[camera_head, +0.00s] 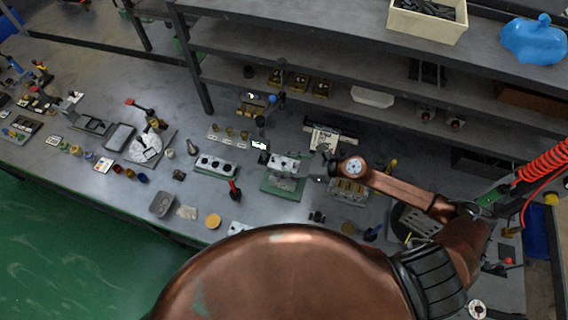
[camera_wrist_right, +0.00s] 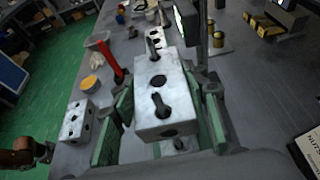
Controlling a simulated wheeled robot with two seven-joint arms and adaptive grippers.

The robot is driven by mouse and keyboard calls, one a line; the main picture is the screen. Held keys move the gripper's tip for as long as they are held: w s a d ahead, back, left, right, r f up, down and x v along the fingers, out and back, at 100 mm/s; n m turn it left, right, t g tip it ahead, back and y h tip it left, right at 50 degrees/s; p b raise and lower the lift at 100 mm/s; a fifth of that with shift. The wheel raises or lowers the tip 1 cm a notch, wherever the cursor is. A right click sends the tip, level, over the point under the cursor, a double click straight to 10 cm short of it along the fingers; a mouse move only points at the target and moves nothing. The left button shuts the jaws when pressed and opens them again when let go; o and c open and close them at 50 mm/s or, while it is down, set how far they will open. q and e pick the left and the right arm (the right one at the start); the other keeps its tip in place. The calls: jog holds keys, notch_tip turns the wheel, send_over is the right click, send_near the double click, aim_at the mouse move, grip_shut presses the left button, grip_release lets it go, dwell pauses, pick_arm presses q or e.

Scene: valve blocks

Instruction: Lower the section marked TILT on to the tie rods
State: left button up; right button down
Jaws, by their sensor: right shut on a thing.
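A pale metal valve section (camera_wrist_right: 150,119) with dark round holes in its faces sits between the green-lined fingers of my right gripper (camera_wrist_right: 166,130) in the right wrist view. The gripper is shut on it. In the head view a pale block (camera_head: 291,162) shows at my right gripper (camera_head: 314,168), over a green plate (camera_head: 270,188). I cannot read a TILT mark on the section. The tie rods are not clear, and the gap beneath the section cannot be judged. My left gripper is not in view.
A red-handled lever (camera_head: 233,190) and a block with several dark holes (camera_head: 214,166) stand left of the green plate. A yellow disc (camera_head: 213,221) lies near the front edge. Shelves (camera_head: 350,100) run behind.

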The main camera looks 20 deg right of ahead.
aim_at(284, 168)
jog(key=shift+f+b, duration=1.4)
jog(key=shift+f, duration=0.15)
jog(key=shift+a+f+b, duration=0.15)
jog(key=shift+f+b, duration=0.2)
jog(key=shift+s+a+f, duration=0.1)
jog(key=shift+s+f, duration=0.05)
jog(key=shift+f, duration=0.25)
jog(key=c, duration=1.6)
grip_release()
jog(key=shift+b, duration=0.3)
jog(key=o, duration=0.5)
jog(key=shift+d+f, duration=0.1)
jog(key=shift+d, duration=0.15)
jog(key=shift+o, duration=0.3)
jog(key=shift+d, duration=0.1)
jog(key=v, duration=1.1)
jog(key=shift+s+d+r, duration=0.2)
jog(key=shift+d+r, duration=0.05)
jog(key=shift+r, duration=0.05)
